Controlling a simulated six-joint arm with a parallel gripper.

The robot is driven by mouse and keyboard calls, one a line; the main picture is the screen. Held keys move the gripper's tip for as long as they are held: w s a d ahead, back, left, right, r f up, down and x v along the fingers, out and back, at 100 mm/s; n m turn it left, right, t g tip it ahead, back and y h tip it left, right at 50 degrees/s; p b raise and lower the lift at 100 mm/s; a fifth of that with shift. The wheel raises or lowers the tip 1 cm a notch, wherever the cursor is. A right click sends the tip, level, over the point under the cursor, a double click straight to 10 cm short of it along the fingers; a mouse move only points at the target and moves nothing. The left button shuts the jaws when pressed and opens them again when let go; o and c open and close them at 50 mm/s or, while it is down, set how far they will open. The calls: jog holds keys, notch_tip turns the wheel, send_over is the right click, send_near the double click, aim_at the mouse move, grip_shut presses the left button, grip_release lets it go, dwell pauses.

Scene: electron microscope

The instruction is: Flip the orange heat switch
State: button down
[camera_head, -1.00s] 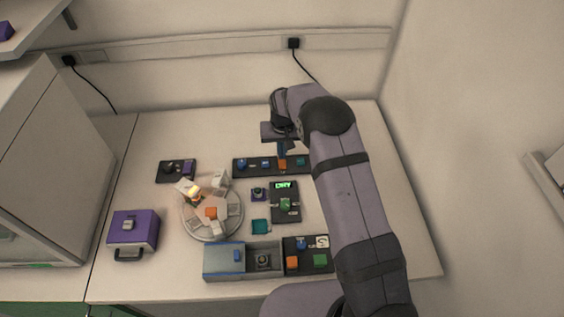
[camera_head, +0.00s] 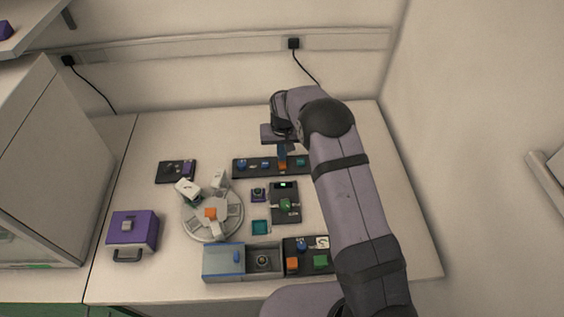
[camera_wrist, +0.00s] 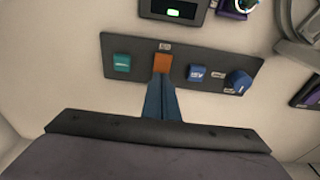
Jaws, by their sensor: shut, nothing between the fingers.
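The orange heat switch (camera_head: 282,165) sits on a long black panel (camera_head: 244,173) at the back of the table. In the wrist view the orange switch (camera_wrist: 162,62) is between a teal switch (camera_wrist: 121,63) and a blue switch (camera_wrist: 196,72). My gripper (camera_head: 282,152) is shut and empty, pointing down at the orange switch. In the wrist view my gripper's blue fingertips (camera_wrist: 161,78) meet the switch's near edge; I cannot tell whether they touch it. The fingers hide part of the panel's near edge.
A blue knob (camera_wrist: 238,82) is at the panel's end. In front stand a black box with a small display (camera_head: 284,186), a round carousel (camera_head: 190,222), a grey-blue box (camera_head: 222,262) and a purple case (camera_head: 133,230).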

notch_tip(320, 180, up, 7)
jog(key=p, duration=0.4)
dwell(0.4)
jog(key=shift+f, duration=0.1)
jog(key=s+d+r, duration=0.3)
jog(key=s+r, duration=0.2)
jog(key=s, duration=0.2)
jog(key=s+d+r, duration=0.3)
jog(key=s+r, duration=0.1)
jog(key=s, duration=0.2)
jog(key=s+d+r+g, duration=0.1)
jog(key=s, duration=0.9)
jog(key=s+d+r, duration=0.1)
jog(key=s+d, duration=0.1)
jog(key=s, duration=0.8)
jog(key=shift+s+d+g, duration=0.25)
jog(key=shift+s+g, duration=0.1)
jog(key=shift+g, duration=0.05)
